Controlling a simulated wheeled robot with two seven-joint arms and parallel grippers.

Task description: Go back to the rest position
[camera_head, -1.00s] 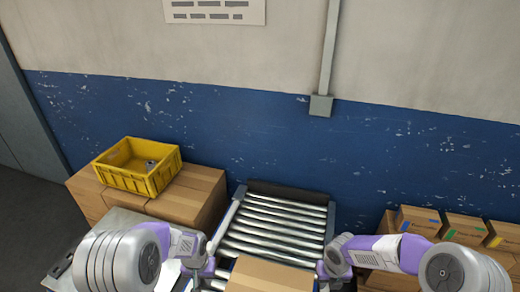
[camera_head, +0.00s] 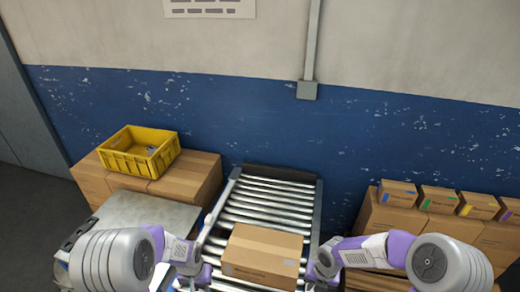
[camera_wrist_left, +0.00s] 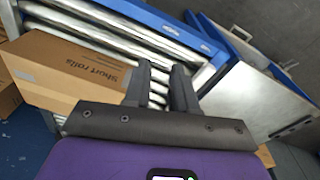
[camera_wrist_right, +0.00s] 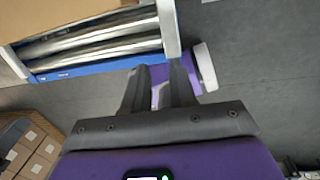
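My left gripper (camera_wrist_left: 160,85) shows in the left wrist view with its two dark fingers a little apart and nothing between them. In the head view my left arm reaches in to the left side of the roller conveyor (camera_head: 266,191). My right gripper (camera_wrist_right: 158,85) shows in the right wrist view, also with a gap between its fingers and nothing held. In the head view the right arm is at the conveyor's right side. A closed cardboard box (camera_head: 262,256) lies on the rollers between the two arms, apart from both. Its label reads "Short rolls" in the left wrist view (camera_wrist_left: 85,68).
A yellow crate (camera_head: 120,164) with a grey item in it stands on cardboard boxes (camera_head: 190,180) at the left. A metal table (camera_head: 140,214) is in front of them. Small boxes with coloured labels (camera_head: 438,199) sit on cartons at the right. A wall closes off the back.

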